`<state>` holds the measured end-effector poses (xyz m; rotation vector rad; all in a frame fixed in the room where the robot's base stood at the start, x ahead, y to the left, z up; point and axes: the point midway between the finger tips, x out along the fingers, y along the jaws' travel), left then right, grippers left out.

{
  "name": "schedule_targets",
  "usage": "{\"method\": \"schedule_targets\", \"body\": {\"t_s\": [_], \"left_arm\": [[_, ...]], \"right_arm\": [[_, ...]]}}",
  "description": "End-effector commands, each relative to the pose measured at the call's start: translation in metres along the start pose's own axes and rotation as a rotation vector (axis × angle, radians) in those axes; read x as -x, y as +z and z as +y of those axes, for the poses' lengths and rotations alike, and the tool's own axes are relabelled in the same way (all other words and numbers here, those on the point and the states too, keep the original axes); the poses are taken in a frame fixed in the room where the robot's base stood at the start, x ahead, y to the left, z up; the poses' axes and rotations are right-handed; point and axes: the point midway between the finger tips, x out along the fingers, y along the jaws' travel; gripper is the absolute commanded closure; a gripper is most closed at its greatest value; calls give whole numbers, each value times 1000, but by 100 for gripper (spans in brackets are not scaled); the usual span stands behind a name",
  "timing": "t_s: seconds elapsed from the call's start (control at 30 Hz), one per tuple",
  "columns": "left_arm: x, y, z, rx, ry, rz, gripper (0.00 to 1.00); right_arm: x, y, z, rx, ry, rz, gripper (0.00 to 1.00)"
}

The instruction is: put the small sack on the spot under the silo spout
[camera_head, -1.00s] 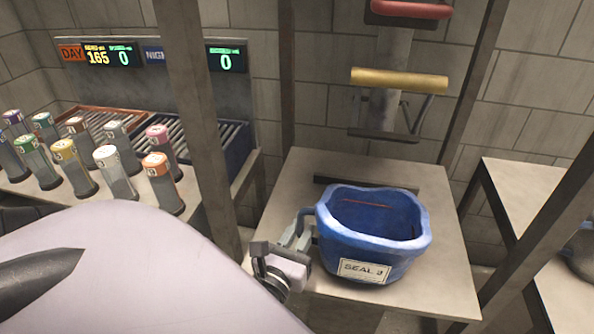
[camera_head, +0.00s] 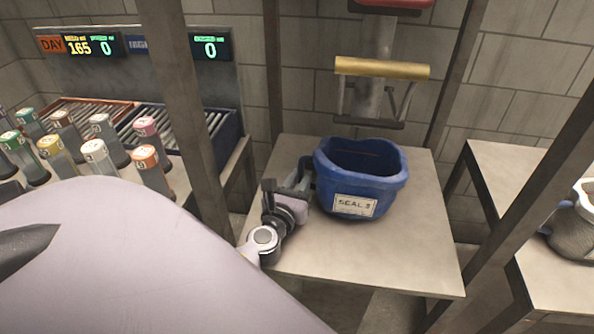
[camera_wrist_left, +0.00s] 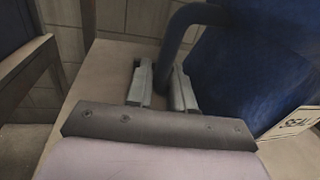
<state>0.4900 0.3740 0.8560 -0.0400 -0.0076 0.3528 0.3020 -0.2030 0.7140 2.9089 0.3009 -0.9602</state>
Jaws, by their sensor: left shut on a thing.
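The small sack is a blue, open-topped sack (camera_head: 374,189) with a white label reading "SEAL 3". It stands upright toward the back of the pale table (camera_head: 370,258), below the silo spout (camera_head: 372,98). My left gripper (camera_head: 304,174) is at the sack's left side, shut on its blue handle. In the left wrist view the fingers (camera_wrist_left: 160,85) are at the handle (camera_wrist_left: 178,35), beside the sack's wall (camera_wrist_left: 240,75). The spot under the spout is not visible; the sack hides that part of the table. My right gripper is not in view.
A yellow bar (camera_head: 382,68) crosses the spout's front above the sack. Metal posts (camera_head: 180,90) frame the table. Several capped tubes (camera_head: 100,155) stand at the left. A grey sack (camera_head: 575,235) stands on the right table. The front of the middle table is clear.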

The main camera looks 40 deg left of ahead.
Motion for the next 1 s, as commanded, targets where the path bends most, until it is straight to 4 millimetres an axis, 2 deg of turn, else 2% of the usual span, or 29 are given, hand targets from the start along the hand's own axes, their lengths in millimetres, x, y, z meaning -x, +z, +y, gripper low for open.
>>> {"method": "schedule_targets", "body": {"t_s": [0.4,0.43,0.6,1.0], "left_arm": [[-48,0,10,1,2,-2,100],[-46,-10,10,1,1,1,100],[-46,-19,10,1,1,-1,100],[-45,-21,10,0,1,0,100]], "right_arm": [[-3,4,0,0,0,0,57],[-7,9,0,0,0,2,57],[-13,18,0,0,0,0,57],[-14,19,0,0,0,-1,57]]}}
